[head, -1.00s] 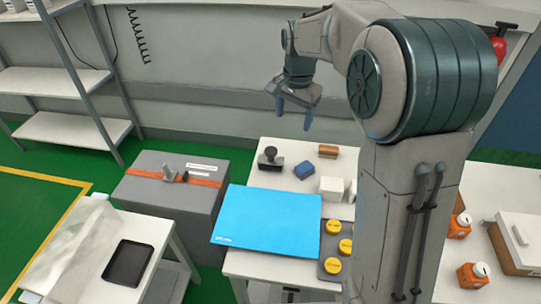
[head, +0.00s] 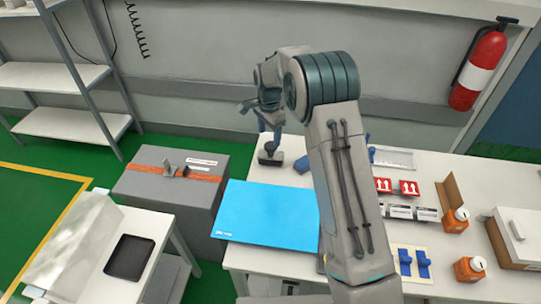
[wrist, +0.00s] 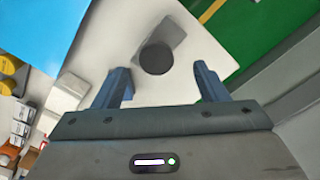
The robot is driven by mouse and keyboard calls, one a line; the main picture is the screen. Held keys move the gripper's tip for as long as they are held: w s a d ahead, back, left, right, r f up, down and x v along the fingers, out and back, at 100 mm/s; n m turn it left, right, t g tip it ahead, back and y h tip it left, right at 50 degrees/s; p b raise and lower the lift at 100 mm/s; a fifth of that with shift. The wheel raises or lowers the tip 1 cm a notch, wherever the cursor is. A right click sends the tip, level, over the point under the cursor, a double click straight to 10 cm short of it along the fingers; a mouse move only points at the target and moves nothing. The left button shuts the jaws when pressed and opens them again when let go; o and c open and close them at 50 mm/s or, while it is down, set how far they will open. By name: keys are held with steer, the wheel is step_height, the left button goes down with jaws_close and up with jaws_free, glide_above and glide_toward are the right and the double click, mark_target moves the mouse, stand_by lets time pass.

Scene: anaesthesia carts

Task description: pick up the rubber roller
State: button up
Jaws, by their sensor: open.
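The rubber roller appears to be the dark piece with a round black knob (head: 269,154) at the far left corner of the white table. In the wrist view its round knob (wrist: 156,58) shows from above, with a grey base beside it. My gripper (head: 262,121) is above it in the head view, open and empty. In the wrist view the two blue fingers of my gripper (wrist: 160,73) are apart, and the knob lies between and slightly beyond their tips. The gap in height is hard to tell, and I see no contact.
A blue sheet (head: 265,216) lies in front on the white table (head: 240,255). A blue block (head: 302,164) is close on the right. A grey box (head: 165,208) with an orange strap stands left. Orange bottles (head: 455,220) are at the right.

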mark_target(270, 145)
steer(key=shift+s+d+f+p, duration=0.15)
steer(key=shift+f+p, duration=0.35)
steer(key=shift+f, duration=1.05)
steer(key=shift+d+f+p, duration=0.1)
steer(key=shift+f+p, duration=0.4)
steer(key=shift+f, duration=1.05)
jaws_close()
steer(key=shift+r, duration=0.1)
steer(key=shift+r+b, duration=0.3)
steer(key=shift+r, duration=0.15)
step_height(270, 145, up, 3)
steer(key=shift+f+b, duration=0.2)
steer(key=shift+b, duration=0.35)
steer(key=s+d+r+b, duration=0.2)
steer(key=s+d+r, duration=0.3)
steer(key=d, duration=0.5)
step_height(270, 145, up, 2)
steer(key=shift+s+d+r+b, duration=0.15)
steer(key=shift+d+r+b, duration=0.05)
steer(key=shift+b, duration=0.2)
